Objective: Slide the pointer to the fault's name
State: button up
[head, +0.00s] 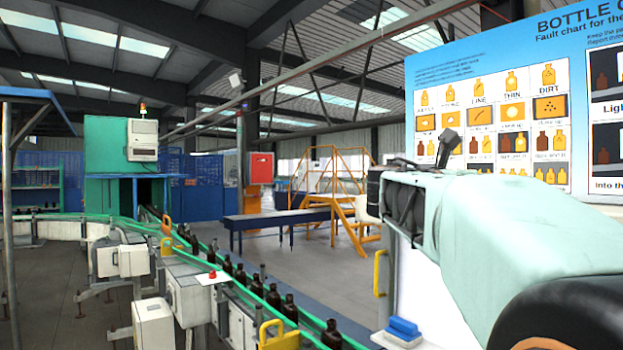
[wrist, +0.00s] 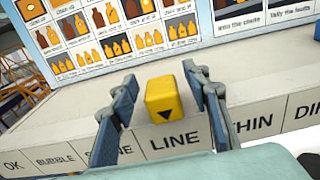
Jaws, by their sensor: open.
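The yellow pointer (wrist: 164,99), a block with a black triangle pointing down, sits on a pale ledge directly above the label LINE (wrist: 175,138). In the wrist view my gripper (wrist: 161,88) is open, with one blue-padded finger on each side of the pointer. Gaps show between the fingers and the block. The label row also reads OK (wrist: 13,165), BUBBLE (wrist: 55,160), a word partly hidden by the left finger, THIN (wrist: 252,122) and DIRT (wrist: 303,107). In the head view my arm hides the pointer.
The fault chart (head: 490,120) stands behind the ledge, with columns of bottle pictures including LINE, THIN and DIRT. Dark bottles (head: 273,296) stand along the green-railed conveyor at left. A blue bench (head: 275,219) and yellow steps (head: 352,208) are farther back.

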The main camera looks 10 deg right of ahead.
notch_tip(320, 180, up, 10)
dwell(0.6)
dwell(0.4)
